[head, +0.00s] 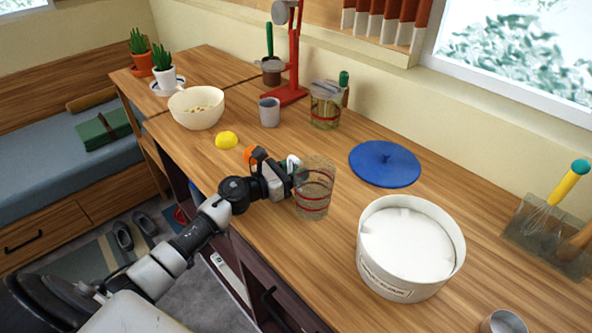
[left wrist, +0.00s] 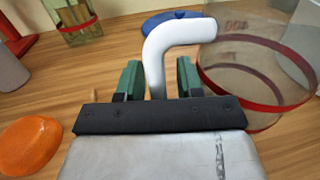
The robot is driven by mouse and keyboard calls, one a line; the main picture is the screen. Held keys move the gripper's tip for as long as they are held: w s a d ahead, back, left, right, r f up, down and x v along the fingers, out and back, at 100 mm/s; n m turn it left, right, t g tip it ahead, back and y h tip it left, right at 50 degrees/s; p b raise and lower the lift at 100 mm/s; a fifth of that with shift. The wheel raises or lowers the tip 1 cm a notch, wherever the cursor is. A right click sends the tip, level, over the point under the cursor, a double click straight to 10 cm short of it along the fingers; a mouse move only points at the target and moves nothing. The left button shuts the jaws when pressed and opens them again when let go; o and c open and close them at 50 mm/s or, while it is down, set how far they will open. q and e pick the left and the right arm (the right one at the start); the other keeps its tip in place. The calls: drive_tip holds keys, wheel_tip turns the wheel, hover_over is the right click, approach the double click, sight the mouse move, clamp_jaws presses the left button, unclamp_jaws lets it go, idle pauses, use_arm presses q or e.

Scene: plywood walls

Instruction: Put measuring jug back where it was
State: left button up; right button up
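The measuring jug (head: 314,190) is clear with red bands and appears to stand on the wooden counter (head: 270,245). It also shows at the right of the left wrist view (left wrist: 255,70), with its white curved handle (left wrist: 155,60) reaching left. My left gripper (head: 286,178) is at the jug's left side. In the left wrist view its two green fingers (left wrist: 158,78) stand on either side of the handle's down-hanging end. A gap shows beside the handle, so the fingers look open around it. My right gripper is not in view.
A large white canister (head: 372,278) stands right of the jug, with a blue lid (head: 385,164) behind it. An orange fruit (left wrist: 28,146) and a lemon (head: 227,140) lie near the gripper. A grey cup (head: 269,112), glass jar (head: 325,108) and cream bowl (head: 196,110) stand farther back.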

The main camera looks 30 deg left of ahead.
use_arm(q)
drive_tip(key=shift+r, duration=0.15)
drive_tip(key=shift+s+a, duration=0.15)
drive_tip(key=shift+s, duration=0.1)
drive_tip(key=b+v, duration=0.2)
drive_tip(key=v, duration=0.8)
drive_tip(key=shift+s+a+b, duration=0.1)
drive_tip(key=shift+s+b, duration=0.05)
drive_tip(key=shift+b, duration=0.2)
drive_tip(key=shift+s+a, duration=0.3)
drive_tip(key=shift+s, duration=0.2)
